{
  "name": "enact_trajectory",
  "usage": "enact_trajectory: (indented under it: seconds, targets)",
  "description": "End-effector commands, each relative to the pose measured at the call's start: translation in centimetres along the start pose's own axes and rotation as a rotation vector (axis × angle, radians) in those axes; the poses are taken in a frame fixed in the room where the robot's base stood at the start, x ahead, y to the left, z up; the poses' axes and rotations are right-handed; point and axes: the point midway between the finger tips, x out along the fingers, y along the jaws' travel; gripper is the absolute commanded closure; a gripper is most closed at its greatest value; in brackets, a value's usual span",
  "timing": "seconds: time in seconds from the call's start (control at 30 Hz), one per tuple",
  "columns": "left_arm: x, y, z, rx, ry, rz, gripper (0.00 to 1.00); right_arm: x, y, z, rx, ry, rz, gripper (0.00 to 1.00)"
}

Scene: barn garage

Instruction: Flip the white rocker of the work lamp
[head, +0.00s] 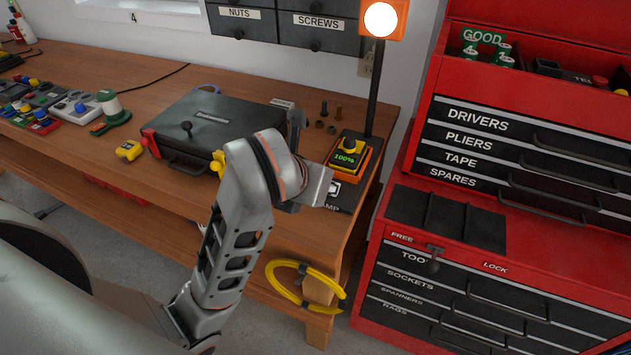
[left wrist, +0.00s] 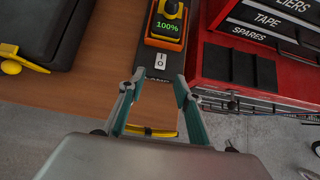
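The work lamp's orange head (head: 381,20) glows white on a dark pole (head: 375,90) at the back right of the bench. The white rocker (left wrist: 161,60), marked I and O, sits on the dark lamp base just in front of the orange unit reading 100% (left wrist: 167,26). Which side of the rocker is pressed, I cannot tell. In the head view my left arm partly covers the lamp base, and a bit of the rocker (head: 335,188) shows beside it. My left gripper (left wrist: 159,78) is open and empty, its fingertips just short of the rocker in the left wrist view.
A black case (head: 215,125) lies left of the arm, with screws and nuts behind it. A red tool chest (head: 500,200) stands to the right. A yellow cable loop (head: 300,290) hangs at the bench's front edge. A yellow tape measure (head: 129,150) lies farther left.

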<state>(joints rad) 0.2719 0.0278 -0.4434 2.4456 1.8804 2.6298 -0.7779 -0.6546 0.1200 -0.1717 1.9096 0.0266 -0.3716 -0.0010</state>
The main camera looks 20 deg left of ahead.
Motion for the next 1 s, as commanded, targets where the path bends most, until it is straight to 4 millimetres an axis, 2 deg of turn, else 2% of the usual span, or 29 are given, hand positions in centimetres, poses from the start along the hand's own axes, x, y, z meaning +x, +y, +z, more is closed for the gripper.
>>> enact_trajectory:
  seconds: [0.2,0.4,1.0]
  targets:
    - [-1.6,-0.2,0.0,-0.003,0.002,-0.004,0.67,0.0,0.0,0.0,0.000,0.000,0.000,1.00]
    - [-2.3,-0.1,-0.1,-0.005,0.002,-0.004,0.67,0.0,0.0,0.0,0.000,0.000,0.000,1.00]
    - [-2.4,-0.1,-0.1,-0.003,0.003,-0.004,0.67,0.0,0.0,-0.1,0.000,0.002,0.000,1.00]
